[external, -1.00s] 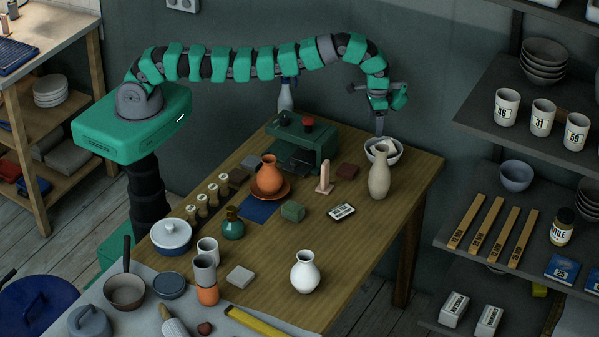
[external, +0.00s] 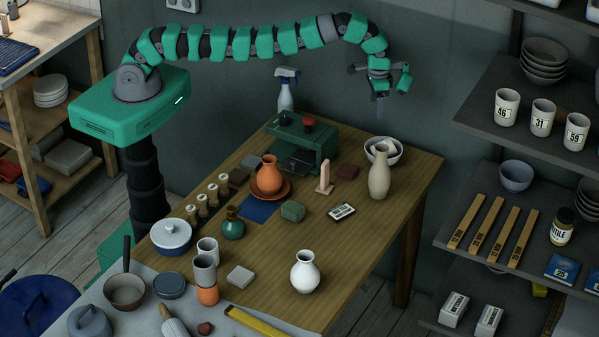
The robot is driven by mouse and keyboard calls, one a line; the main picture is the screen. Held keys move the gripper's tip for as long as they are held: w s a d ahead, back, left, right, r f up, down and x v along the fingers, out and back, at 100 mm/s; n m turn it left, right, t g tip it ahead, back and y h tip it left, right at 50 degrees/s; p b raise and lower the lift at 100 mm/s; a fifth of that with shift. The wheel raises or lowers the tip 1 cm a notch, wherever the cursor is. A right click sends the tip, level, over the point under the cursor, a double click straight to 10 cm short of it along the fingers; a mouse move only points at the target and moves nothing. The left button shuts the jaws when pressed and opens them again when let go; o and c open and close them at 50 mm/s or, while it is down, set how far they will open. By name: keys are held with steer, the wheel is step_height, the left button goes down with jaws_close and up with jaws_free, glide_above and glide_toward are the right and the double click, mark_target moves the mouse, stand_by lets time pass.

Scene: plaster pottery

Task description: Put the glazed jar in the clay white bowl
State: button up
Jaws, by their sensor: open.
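The clay white bowl (external: 396,158) stands at the back right of the table, partly hidden by a tall beige vase (external: 380,177). A pale rounded shape shows inside the bowl, too small to tell what it is. A glossy dark green jar (external: 232,226) with a narrow neck stands upright on the table, left of centre; I cannot tell for sure that it is the glazed jar. My gripper (external: 380,98) is open above the bowl, clear of it, with nothing visible between its fingers.
A green machine (external: 318,140) with a red knob stands at the table's back. An orange vase (external: 268,172) stands on a saucer, and a white vase (external: 305,272) stands at the front. Free wood lies at the right front. Shelves (external: 480,120) stand to the right.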

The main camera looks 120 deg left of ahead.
steer(key=w+d+r+m+t+y, duration=0.1)
steer(key=w+d+r+t, duration=0.15)
steer(key=r, duration=0.75)
steer(key=w+d+r+m+t, duration=0.1)
steer(key=w+d+r, duration=0.25)
steer(key=r, duration=0.55)
steer(key=s+d+r+m+t, duration=0.1)
steer(key=s+d+r+t, duration=0.1)
steer(key=d+r, duration=0.65)
steer(key=s+d+r+m+t, duration=0.1)
steer(key=d+r+t, duration=0.15)
steer(key=r, duration=1.05)
steer(key=s+d+r+m+t, duration=0.1)
steer(key=s+d+r+t, duration=0.1)
steer(key=s+d+r, duration=0.4)
steer(key=s+d+r+m+t, duration=0.1)
steer(key=s+d+r+t, duration=0.2)
steer(key=s+d+r, duration=0.3)
steer(key=s+d+r+m+t+h, duration=0.1)
steer(key=s+d+r, duration=0.4)
steer(key=s+r, duration=0.8)
steer(key=shift+s+d+r+m+t, duration=0.2)
steer(key=shift+s+d+m+t, duration=0.15)
steer(key=shift+s+t, duration=0.55)
steer(key=shift+s, duration=0.15)
